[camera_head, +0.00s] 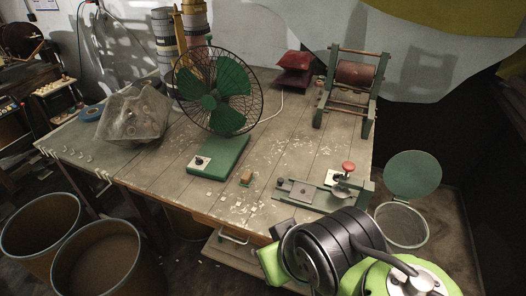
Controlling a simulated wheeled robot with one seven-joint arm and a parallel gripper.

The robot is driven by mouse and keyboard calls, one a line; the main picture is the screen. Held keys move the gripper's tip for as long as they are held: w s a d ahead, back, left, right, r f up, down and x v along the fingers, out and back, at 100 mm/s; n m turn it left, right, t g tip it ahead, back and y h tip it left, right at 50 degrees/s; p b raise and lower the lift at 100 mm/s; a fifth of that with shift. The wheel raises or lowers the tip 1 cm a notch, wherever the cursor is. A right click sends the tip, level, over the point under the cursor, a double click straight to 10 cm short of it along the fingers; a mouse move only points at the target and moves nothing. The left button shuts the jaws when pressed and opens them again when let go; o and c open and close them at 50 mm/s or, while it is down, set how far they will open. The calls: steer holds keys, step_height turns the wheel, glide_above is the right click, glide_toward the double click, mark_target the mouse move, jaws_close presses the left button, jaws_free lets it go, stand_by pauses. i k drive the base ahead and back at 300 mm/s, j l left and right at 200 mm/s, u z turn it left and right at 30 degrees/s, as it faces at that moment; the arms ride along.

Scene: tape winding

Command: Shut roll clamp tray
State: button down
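A clamp fixture (322,194) with a red knob (348,167) sits at the table's front right. It has a flat green-grey base and a small metal block at its left end. Below the table's front edge, a pale tray or drawer (222,250) with a metal handle (233,239) juts out a little. I cannot tell which of these is the roll clamp tray. My black and green arm covers the area right of the drawer. My gripper's fingers do not show.
A green fan (217,160) and a crumpled clear bag (133,113) stand on the worn table (170,178). A roller stand (353,85) is at the back right. A bin (402,226) with its green lid (412,175) raised stands right. Two bins (105,262) (40,226) stand front left.

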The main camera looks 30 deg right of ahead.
mark_target(300, 192)
steer(key=i+j, duration=0.75)
steer(key=j, duration=0.2)
